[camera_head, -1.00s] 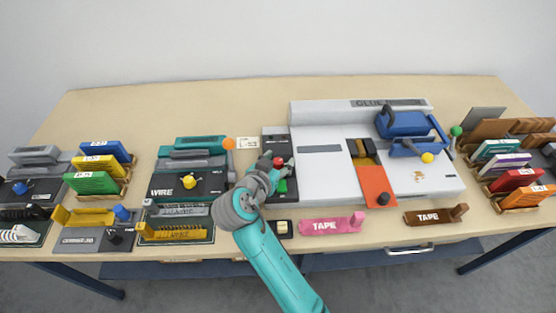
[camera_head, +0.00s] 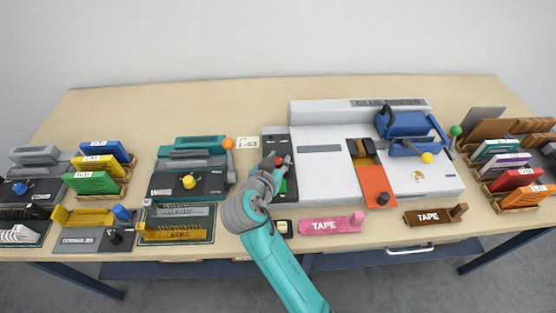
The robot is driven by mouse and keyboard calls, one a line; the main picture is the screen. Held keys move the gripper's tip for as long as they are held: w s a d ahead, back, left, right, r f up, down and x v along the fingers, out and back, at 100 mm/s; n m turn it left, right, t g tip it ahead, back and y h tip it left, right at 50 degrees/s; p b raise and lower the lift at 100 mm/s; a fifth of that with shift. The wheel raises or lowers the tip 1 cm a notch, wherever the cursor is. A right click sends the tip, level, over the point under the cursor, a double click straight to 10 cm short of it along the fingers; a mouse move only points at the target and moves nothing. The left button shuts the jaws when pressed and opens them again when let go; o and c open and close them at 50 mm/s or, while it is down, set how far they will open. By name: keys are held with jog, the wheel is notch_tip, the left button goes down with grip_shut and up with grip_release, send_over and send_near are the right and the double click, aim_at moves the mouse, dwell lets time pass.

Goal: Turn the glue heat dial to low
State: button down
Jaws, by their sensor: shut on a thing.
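The glue binder (camera_head: 320,170) is a large white machine in the middle right of the table, with a lettered label on top at the back. Its dark control panel (camera_head: 275,135) is along its left side, with a green button (camera_head: 284,186) on it. My gripper (camera_head: 282,163) is over this panel, shut on a small dial whose details are mostly hidden by the fingers. A red part (camera_head: 278,161) shows beside the fingers. The dial's pointer and markings cannot be made out.
A wire machine (camera_head: 188,184) with a yellow knob stands to the left, with an orange ball-topped lever (camera_head: 228,143) near my arm. A white card (camera_head: 247,142) lies behind. Pink tape (camera_head: 331,224) and brown tape (camera_head: 435,216) lie in front. The table's back strip is clear.

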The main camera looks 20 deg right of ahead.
jog(key=n+t+y, duration=0.2)
jog(key=n+y, duration=0.2)
jog(key=shift+d, duration=0.15)
jog(key=shift+n+t+y, duration=0.7)
jog(key=shift+n+y, duration=1.4)
jog(key=shift+y, duration=0.4)
jog(key=c, duration=0.8)
grip_release()
jog(key=shift+c, duration=0.2)
jog(key=shift+v, duration=3.75)
